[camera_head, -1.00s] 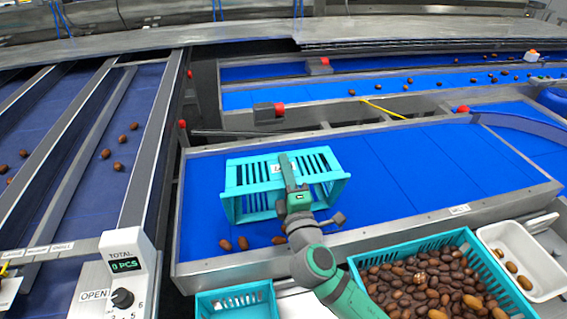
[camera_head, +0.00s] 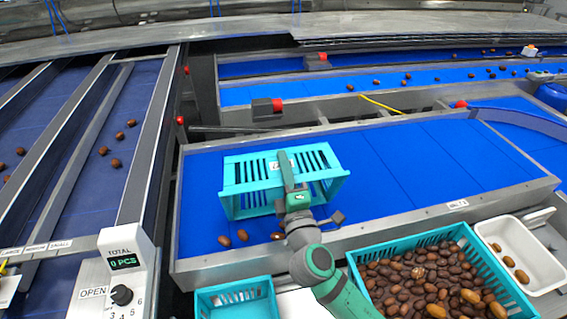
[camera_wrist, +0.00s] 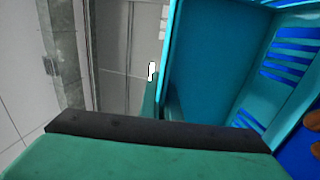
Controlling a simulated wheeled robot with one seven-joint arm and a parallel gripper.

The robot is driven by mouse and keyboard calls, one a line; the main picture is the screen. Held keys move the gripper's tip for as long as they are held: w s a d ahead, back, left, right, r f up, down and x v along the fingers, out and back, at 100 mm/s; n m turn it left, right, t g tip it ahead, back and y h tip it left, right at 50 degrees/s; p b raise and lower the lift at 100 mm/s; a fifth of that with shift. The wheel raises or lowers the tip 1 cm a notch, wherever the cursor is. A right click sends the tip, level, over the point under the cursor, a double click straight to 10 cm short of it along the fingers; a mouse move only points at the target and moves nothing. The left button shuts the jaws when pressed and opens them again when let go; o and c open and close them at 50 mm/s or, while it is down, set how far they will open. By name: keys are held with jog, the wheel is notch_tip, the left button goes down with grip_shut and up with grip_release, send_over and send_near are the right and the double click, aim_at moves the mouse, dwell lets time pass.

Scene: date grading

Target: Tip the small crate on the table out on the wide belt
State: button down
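The small turquoise slatted crate (camera_head: 240,203) is on its side over the wide blue belt (camera_head: 395,170), near the belt's left end. My gripper (camera_head: 294,190) is at the crate and appears shut on its wall. Three brown dates (camera_head: 242,235) lie on the belt just in front of the crate. In the wrist view the crate's inside (camera_wrist: 262,70) shows at right, with no dates seen in the visible part. Part of the crate is hidden behind my gripper, and I cannot tell whether it touches the belt.
A turquoise crate full of dates (camera_head: 355,259), a white tray (camera_head: 540,270) with a few dates and another turquoise crate (camera_head: 238,290) stand in front of the belt. A control box (camera_head: 125,275) stands at left. The belt's right part is clear.

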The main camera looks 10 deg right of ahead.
jog(key=shift+r, duration=0.1)
dwell(0.8)
dwell(0.8)
dwell(0.4)
dwell(0.6)
jog(key=shift+r, duration=2.4)
jog(key=shift+s+d, duration=0.1)
